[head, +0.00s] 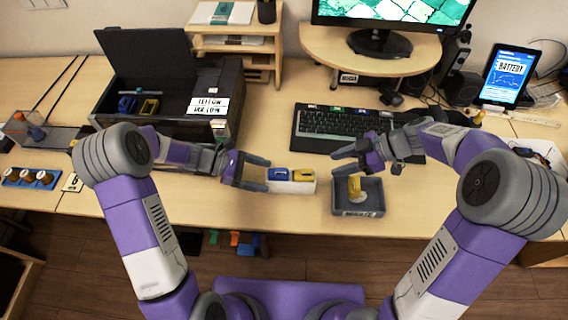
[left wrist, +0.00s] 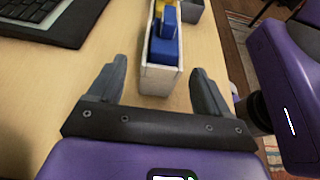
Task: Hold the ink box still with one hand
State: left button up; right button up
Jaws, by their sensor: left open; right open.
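The ink box, a small white open box (head: 293,188), stands on the table with a blue and a yellow cartridge (head: 303,174) in it. My left gripper (head: 266,174) is open at the box's left end. In the left wrist view the near end of the white box (left wrist: 157,82) lies between and just ahead of the spread fingers, with a gap on both sides. The blue cartridge (left wrist: 165,50) is nearest there. My right gripper (head: 347,160) is open and empty above the table, between the keyboard and a grey tray.
The grey tray (head: 373,210) right of the box holds a yellow cartridge (head: 355,187). A keyboard (head: 335,130) lies behind. An open black printer (head: 155,75) stands at the left, with blue and yellow pieces inside. The table's front edge is close to the box.

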aim_at(278, 179)
pick_arm(q)
jog(key=x, duration=0.5)
jog(key=shift+d+f, duration=0.1)
jog(key=shift+d, duration=0.2)
jog(key=shift+c, duration=0.4)
